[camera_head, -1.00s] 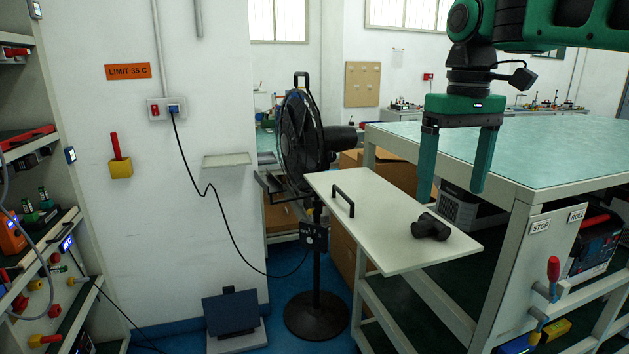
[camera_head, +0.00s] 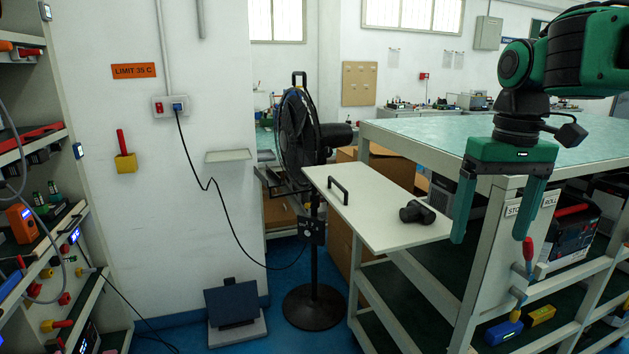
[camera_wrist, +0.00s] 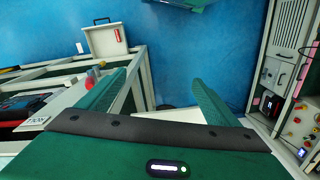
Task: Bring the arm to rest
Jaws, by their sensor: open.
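My gripper (camera_head: 491,240) hangs at the right of the head view with its green fingers pointing down. It is open, and nothing shows between the fingers. It appears in front of the bench's end panel, right of the white shelf board (camera_head: 365,213). In the wrist view my gripper (camera_wrist: 155,82) has its fingers spread over blue floor, with a pale board edge below them. My arm comes in from the upper right of the head view.
A green-topped bench (camera_head: 440,140) stands at right, with red-handled levers (camera_head: 528,250) on its end. A black object (camera_head: 418,213) lies on the shelf board. A black fan (camera_head: 300,130) stands behind it. Racks (camera_head: 75,215) line the left.

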